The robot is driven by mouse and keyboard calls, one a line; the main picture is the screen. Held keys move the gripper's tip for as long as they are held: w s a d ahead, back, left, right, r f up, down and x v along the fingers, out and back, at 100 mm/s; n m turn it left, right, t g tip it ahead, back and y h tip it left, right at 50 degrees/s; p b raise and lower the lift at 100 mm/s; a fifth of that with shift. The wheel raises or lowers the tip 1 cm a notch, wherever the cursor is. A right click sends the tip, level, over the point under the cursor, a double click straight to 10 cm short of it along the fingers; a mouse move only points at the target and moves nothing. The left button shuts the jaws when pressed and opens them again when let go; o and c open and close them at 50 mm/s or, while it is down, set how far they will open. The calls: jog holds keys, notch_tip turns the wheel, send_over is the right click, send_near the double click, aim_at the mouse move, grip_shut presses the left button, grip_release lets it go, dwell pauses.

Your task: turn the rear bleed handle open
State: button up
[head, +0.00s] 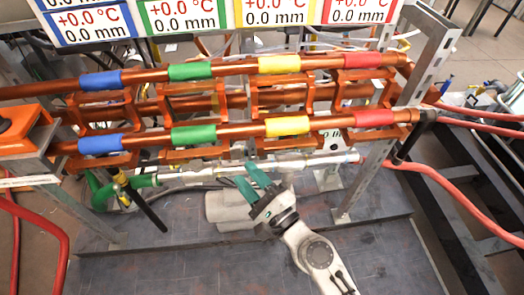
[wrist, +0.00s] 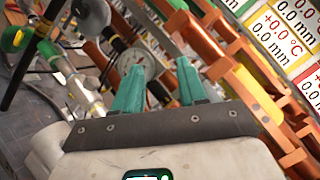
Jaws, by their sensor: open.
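My gripper (head: 247,174) is open and empty, its teal fingers pointing up toward the lower copper pipes from the front. It also shows in the wrist view (wrist: 157,68). A black lever handle (head: 149,211) slants down from a valve with a yellow part, well left of my gripper. A black handle also appears at top left of the wrist view (wrist: 32,58), apart from the fingers. Another black handle (head: 408,139) hangs at the right end of the copper pipes. I cannot tell which handle is the rear bleed handle.
Copper pipes (head: 222,131) with coloured bands run across the rig above my gripper. A silvery pipe (head: 203,174) runs behind it. Red hoses (head: 455,190) lie at right. The dark platform (head: 375,250) is clear in front.

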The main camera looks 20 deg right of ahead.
jog(key=w+d+f+m+h, duration=0.2)
jog(key=d+m+h, duration=0.1)
jog(key=m+h, duration=0.55)
jog(key=m+g+h+b, duration=0.2)
jog(key=m+h, duration=0.1)
jog(key=m, duration=0.7)
send_near(262, 146)
jog(key=shift+n+y, duration=0.25)
jog(key=x, duration=0.9)
jog(key=shift+w+d+r+p, duration=0.1)
jog(key=shift+w+r+p, duration=0.05)
jog(key=shift+p, duration=0.2)
jog(key=shift+c, duration=0.2)
grip_shut()
